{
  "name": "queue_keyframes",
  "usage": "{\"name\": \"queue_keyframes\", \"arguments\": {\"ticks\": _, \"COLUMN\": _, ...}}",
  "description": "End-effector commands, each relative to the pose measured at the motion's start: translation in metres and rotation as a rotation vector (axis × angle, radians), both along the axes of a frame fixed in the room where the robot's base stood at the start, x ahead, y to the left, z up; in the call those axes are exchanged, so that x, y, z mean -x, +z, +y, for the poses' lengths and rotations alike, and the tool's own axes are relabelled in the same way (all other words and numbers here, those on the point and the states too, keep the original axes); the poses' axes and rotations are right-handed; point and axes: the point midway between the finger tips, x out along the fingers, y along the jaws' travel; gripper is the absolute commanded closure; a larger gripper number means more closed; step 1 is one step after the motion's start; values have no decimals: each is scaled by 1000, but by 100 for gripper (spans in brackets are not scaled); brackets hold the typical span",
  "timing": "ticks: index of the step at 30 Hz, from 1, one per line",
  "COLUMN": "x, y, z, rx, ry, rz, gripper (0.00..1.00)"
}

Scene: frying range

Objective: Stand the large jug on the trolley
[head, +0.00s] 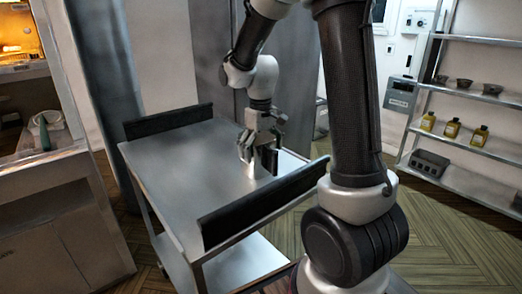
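The trolley (185,165) stands in the middle of the head view, with a bare grey metal top and black raised bars at two ends. My gripper (259,153) points down over the right part of the top. A small pale, silvery thing (261,168) shows at its dark fingers, low against the trolley top. It may be the large jug, but its shape is mostly hidden by the fingers. I cannot tell whether the fingers grip it or whether it rests on the top.
A counter (60,157) with a white container (46,128) stands at the left. Shelves at the right hold yellow bottles (451,129), dark bowls (464,84) and a grey box (428,163). The left part of the trolley top is clear. Wooden floor is free at the right.

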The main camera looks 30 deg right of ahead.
Motion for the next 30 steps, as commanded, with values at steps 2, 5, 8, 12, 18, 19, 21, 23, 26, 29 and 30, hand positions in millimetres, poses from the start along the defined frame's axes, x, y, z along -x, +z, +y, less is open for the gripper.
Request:
{"name": "queue_keyframes", "arguments": {"ticks": 2, "x": 0, "y": 0, "z": 0, "rx": 0, "ry": 0, "rz": 0, "gripper": 0}}
{"name": "queue_keyframes", "arguments": {"ticks": 5, "x": 0, "y": 0, "z": 0, "rx": 0, "ry": 0, "rz": 0, "gripper": 0}}
{"name": "queue_keyframes", "arguments": {"ticks": 8, "x": 0, "y": 0, "z": 0, "rx": 0, "ry": 0, "rz": 0, "gripper": 0}}
{"name": "queue_keyframes", "arguments": {"ticks": 12, "x": -1, "y": 9, "z": 0, "rx": 0, "ry": 0, "rz": -3, "gripper": 0}}
{"name": "queue_keyframes", "arguments": {"ticks": 18, "x": -1, "y": 50, "z": 0, "rx": 0, "ry": 0, "rz": -7, "gripper": 0}}
{"name": "queue_keyframes", "arguments": {"ticks": 19, "x": -1, "y": 57, "z": 0, "rx": 0, "ry": 0, "rz": -6, "gripper": 0}}
{"name": "queue_keyframes", "arguments": {"ticks": 21, "x": -1, "y": 73, "z": 0, "rx": 0, "ry": 0, "rz": -6, "gripper": 0}}
{"name": "queue_keyframes", "arguments": {"ticks": 23, "x": -1, "y": 86, "z": 0, "rx": 0, "ry": 0, "rz": -5, "gripper": 0}}
{"name": "queue_keyframes", "arguments": {"ticks": 26, "x": -1, "y": 103, "z": 0, "rx": 0, "ry": 0, "rz": -4, "gripper": 0}}
{"name": "queue_keyframes", "arguments": {"ticks": 29, "x": -1, "y": 115, "z": 0, "rx": 0, "ry": 0, "rz": -2, "gripper": 0}}
{"name": "queue_keyframes", "arguments": {"ticks": 30, "x": 0, "y": 118, "z": 0, "rx": 0, "ry": 0, "rz": -2, "gripper": 0}}
